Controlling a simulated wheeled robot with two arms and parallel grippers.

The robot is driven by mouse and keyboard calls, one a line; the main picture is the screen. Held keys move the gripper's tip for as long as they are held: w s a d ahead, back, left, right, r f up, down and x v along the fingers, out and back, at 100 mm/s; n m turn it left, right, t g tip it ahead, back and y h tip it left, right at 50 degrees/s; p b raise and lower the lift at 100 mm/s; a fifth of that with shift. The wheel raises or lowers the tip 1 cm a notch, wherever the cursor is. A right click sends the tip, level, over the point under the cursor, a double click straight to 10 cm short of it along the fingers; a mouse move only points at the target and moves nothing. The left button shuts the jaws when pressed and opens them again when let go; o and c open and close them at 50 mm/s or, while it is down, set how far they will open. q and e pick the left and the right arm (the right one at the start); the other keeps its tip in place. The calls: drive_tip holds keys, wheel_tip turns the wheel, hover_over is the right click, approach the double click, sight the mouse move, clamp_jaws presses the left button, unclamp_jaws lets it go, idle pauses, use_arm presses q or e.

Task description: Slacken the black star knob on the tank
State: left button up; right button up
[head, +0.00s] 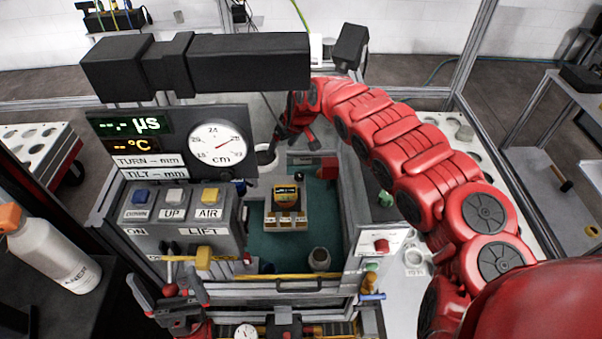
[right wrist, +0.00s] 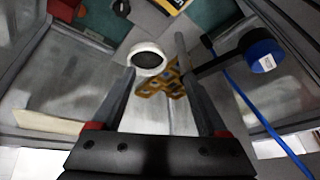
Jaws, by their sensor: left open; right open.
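The tank (head: 262,262) stands in the middle of the head view with a teal floor inside. I cannot pick out the black star knob for certain in either view. My right gripper (head: 297,133) reaches over the tank's far side. In the right wrist view it is open (right wrist: 157,78), with nothing between the fingers. A white round piece with a dark centre (right wrist: 149,58) lies beyond the fingertips, and a yellow part (right wrist: 160,84) shows between the fingers, further off. My left gripper (head: 182,296) is open at the lower left, in front of the button panel.
A button panel (head: 187,235), a dial display (head: 172,145) and a black overhead beam (head: 250,62) crowd the left. A labelled block (head: 286,220) stands inside the tank.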

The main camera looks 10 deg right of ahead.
drive_tip(key=w+a+b, duration=0.2)
drive_tip(key=a, duration=0.3)
drive_tip(key=m+h+b, duration=0.5)
drive_tip(key=m, duration=0.4)
approach(299, 175)
drive_tip(key=p+x, duration=0.2)
drive_tip(key=x, duration=0.1)
drive_tip(key=shift+d+f, duration=0.1)
drive_tip(key=shift+f, duration=0.15)
drive_tip(key=b+x, duration=0.2)
drive_tip(key=shift+w+f, duration=0.15)
drive_tip(key=shift+f, duration=0.25)
drive_tip(key=b+x, duration=0.2)
drive_tip(key=b, duration=0.3)
drive_tip(key=shift+w+f+b, duration=0.1)
drive_tip(key=shift+f+b, duration=0.05)
drive_tip(key=shift+b, duration=0.6)
